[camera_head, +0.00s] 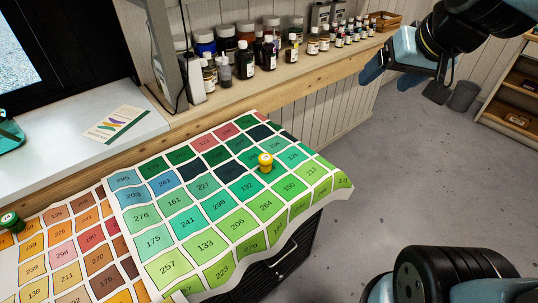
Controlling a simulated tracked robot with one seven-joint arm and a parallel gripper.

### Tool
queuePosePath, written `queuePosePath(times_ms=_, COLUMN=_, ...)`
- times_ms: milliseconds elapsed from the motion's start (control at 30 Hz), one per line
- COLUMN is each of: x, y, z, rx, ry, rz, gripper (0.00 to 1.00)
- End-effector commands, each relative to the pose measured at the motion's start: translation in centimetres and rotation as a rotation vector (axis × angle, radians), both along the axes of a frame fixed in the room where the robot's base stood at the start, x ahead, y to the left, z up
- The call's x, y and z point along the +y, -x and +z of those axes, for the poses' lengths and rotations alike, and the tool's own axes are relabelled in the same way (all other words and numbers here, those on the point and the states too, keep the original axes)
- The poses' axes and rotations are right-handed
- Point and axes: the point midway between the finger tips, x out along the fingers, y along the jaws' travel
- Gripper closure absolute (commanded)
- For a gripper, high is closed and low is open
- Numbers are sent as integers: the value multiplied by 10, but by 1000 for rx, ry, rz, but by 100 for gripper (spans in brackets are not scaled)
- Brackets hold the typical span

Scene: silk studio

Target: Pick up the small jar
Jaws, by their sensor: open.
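A small jar (265,163) with a yellow lid stands upright on the green colour chart (195,229), near the chart's right side. Another small jar (11,222) with a green lid stands at the far left edge on the orange chart. My gripper (388,80) is at the upper right, over the grey floor, open and empty. It is well apart from both jars, to the right of and above the yellow-lidded one in the picture.
Several bottles and jars (246,60) line the wooden shelf (300,78) along the wall. A card (115,122) lies on the white surface at the left. A drawer cabinet (275,268) stands under the chart.

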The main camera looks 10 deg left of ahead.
Motion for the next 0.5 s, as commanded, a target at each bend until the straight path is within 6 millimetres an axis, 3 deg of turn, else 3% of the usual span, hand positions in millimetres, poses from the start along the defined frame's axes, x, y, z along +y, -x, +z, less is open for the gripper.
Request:
queuePosePath(times_ms=33, x=21, y=-14, z=-3, rx=-13, ry=-31, rz=35, gripper=22)
queuePosePath(times_ms=200, x=84, y=-55, z=-12, rx=-80, ry=-125, rz=102, gripper=22)
queuePosePath(times_ms=367, x=134, y=-87, z=-28, rx=-124, ry=-180, rz=110, gripper=22)
queuePosePath(times_ms=500, x=171, y=-107, z=-53, rx=-137, ry=-193, rz=82, gripper=22)
